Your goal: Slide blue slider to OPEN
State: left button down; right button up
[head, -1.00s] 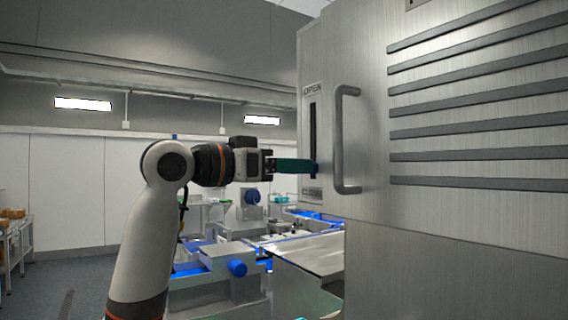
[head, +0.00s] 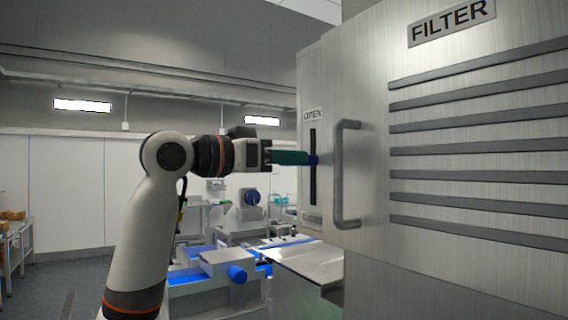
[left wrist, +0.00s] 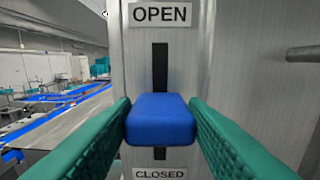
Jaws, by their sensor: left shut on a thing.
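The blue slider (left wrist: 160,118) sits in a dark vertical slot (left wrist: 160,60) on a metal cabinet side, part-way up between the OPEN label (left wrist: 160,13) above and the CLOSED label (left wrist: 160,173) below. In the head view the slider (head: 314,160) is near mid-slot, beneath the OPEN label (head: 312,115); the lower label is unreadable there. My left gripper (head: 306,158) comes from the left, level with the slider. Its teal fingers are shut on the slider's two sides, as the left wrist view shows. My right gripper is not in view.
A grey handle (head: 342,175) stands out from the cabinet just right of the slot. The FILTER sign (head: 452,22) and long grey slats are farther right. A metal chute (head: 300,260) and blue-topped machinery (head: 215,264) are below. Open room lies left of the cabinet.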

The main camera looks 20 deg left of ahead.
pick_arm(q)
notch_tip(320, 180, up, 5)
jog(key=shift+f+p, duration=0.2)
jog(key=shift+p, duration=0.9)
jog(key=shift+s+a, duration=0.1)
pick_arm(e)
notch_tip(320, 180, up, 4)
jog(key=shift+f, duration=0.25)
pick_arm(q)
jog(key=c, duration=0.9)
grip_release()
jog(key=shift+o, duration=0.3)
jog(key=shift+f, duration=0.1)
jog(key=b+v, duration=0.6)
jog(key=v, duration=0.5)
jog(key=shift+s+a, duration=0.3)
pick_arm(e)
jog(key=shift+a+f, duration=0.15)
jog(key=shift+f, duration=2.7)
